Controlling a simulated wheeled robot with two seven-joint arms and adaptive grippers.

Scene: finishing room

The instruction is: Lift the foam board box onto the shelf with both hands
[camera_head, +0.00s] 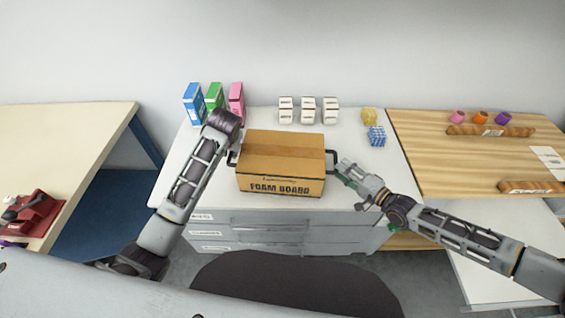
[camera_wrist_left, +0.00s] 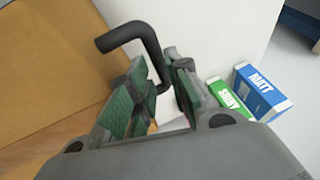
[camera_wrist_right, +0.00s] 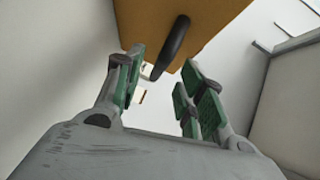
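The foam board box (camera_head: 281,160), brown and labelled FOAM BOARD, sits closed on the white drawer-unit top, with a dark handle on each side. My left gripper (camera_head: 232,150) is at the box's left handle; in the left wrist view the black handle (camera_wrist_left: 130,35) passes between its fingers (camera_wrist_left: 157,75), which close in on it. My right gripper (camera_head: 342,170) is beside the right handle (camera_head: 332,158). In the right wrist view its fingers (camera_wrist_right: 158,75) are apart, with the handle (camera_wrist_right: 172,48) at the gap between their tips. I cannot pick out a shelf for certain.
Blue, green and pink cartons (camera_head: 213,97) stand behind left. Several small white boxes (camera_head: 308,110), a yellow item (camera_head: 369,116) and a blue patterned block (camera_head: 377,136) stand behind right. A wooden surface (camera_head: 440,175) adjoins right; a table with a red tool (camera_head: 35,213) is left.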

